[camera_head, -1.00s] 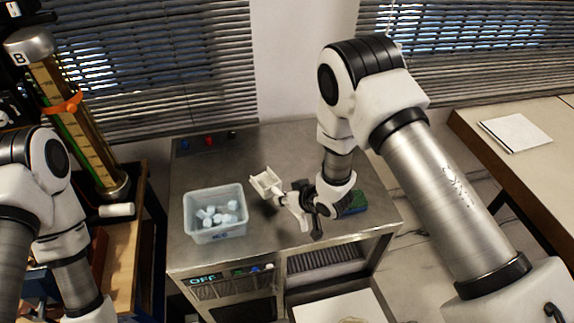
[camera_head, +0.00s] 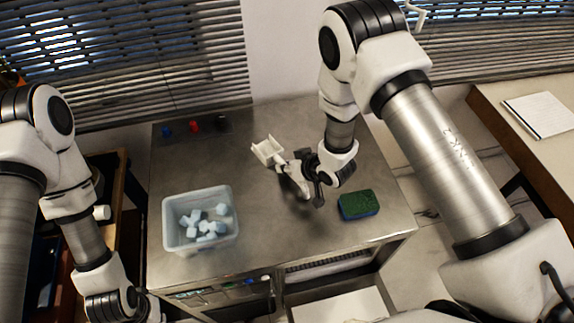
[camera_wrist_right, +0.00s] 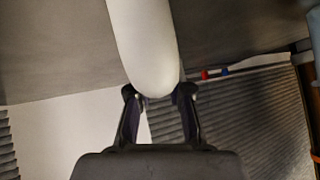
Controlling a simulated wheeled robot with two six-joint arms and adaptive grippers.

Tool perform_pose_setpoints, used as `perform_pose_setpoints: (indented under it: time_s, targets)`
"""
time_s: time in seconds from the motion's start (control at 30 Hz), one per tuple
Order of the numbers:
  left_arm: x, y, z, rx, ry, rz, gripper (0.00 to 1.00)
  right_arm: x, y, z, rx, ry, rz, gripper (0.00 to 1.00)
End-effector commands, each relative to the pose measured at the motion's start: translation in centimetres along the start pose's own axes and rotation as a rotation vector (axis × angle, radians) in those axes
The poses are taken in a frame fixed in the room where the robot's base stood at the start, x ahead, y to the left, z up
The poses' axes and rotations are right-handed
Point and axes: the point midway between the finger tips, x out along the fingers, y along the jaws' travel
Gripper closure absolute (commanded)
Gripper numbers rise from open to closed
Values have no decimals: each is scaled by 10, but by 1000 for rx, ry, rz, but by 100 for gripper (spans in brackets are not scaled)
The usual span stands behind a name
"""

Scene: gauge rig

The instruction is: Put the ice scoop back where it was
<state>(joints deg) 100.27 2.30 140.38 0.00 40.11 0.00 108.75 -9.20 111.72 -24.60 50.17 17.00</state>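The white ice scoop (camera_head: 267,151) is above the steel counter (camera_head: 190,150), to the right of the ice bin, its open end toward the back left. My right gripper (camera_head: 303,176) is shut on the scoop's handle and holds it clear of the counter top. In the right wrist view the pale handle (camera_wrist_right: 145,45) sits between the two fingertips (camera_wrist_right: 160,92). My left gripper (camera_head: 140,305) is low at the left edge of the counter, partly cut off, and its fingers cannot be made out.
A translucent bin (camera_head: 172,238) with several ice cubes (camera_head: 207,222) stands on the counter's left half. A green and blue sponge (camera_head: 357,205) lies to the right of my right gripper. Coloured knobs (camera_head: 194,126) are at the back left. The middle of the counter is clear.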

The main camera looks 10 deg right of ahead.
Motion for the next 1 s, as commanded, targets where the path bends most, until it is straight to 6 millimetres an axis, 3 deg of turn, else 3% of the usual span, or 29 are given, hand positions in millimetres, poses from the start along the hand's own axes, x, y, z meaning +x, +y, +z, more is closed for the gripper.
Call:
perform_pose_setpoints:
  time_s: [0.03, 0.07, 0.47, 0.57, 0.8, 1.0]
  targets:
    - [0, 0, 0, 0, 0, 0, 100, 0, 0, 0, 0, 0, 0, 64]
    - [0, 0, 0, 0, 0, 0, 100, 0, 0, 0, 0, 0, 0, 56]
    - [4, 0, 0, 0, 0, 0, 100, -8, 1, 0, 1, 0, 1, 56]
    - [10, 0, 0, 0, 0, 0, 100, -25, 0, 1, 1, 0, 1, 56]
    - [29, 0, 0, 0, 0, 0, 100, -87, 1, 1, 4, 2, 1, 56]
    - [34, 0, 0, 0, 0, 0, 100, -117, 0, 0, 1, 1, 0, 56]
